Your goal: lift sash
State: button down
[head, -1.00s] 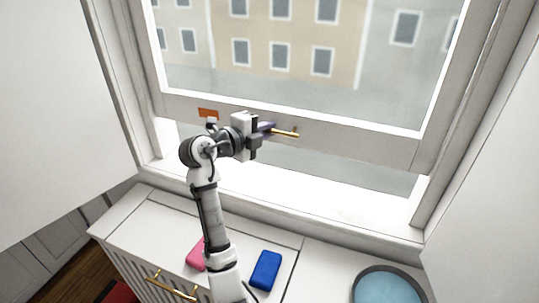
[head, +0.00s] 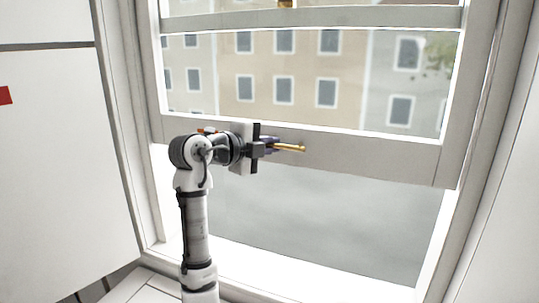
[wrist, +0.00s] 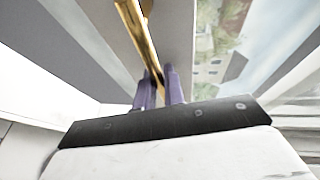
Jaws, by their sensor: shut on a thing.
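The lower window sash has a wide pale bottom rail (head: 370,160) and stands raised, with a tall open gap below it. A brass handle (head: 291,148) is fixed to that rail. My gripper (head: 270,147) is at the handle's left part, shut on it. The handle's right end sticks out past the fingers. In the wrist view, the two purple fingers of my gripper (wrist: 158,88) close around the end of the brass handle (wrist: 137,30). The arm and gripper body hide the handle's left part in the head view.
The upper sash's rail (head: 330,17) crosses above, with a small brass fitting (head: 286,3) at the top edge. The window frame's right jamb (head: 476,170) and left jamb bound the sash. An open white panel (head: 65,170) stands at left. A pale sill (head: 290,272) lies below.

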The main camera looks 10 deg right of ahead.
jog(key=shift+r, duration=0.15)
jog(key=c, duration=1.5)
grip_release()
jog(key=b+v, duration=0.4)
jog(key=v, duration=0.9)
jog(key=shift+s+a+b, duration=0.2)
jog(key=shift+a+b, duration=0.15)
jog(key=shift+b, duration=0.05)
jog(key=shift+r, duration=0.1)
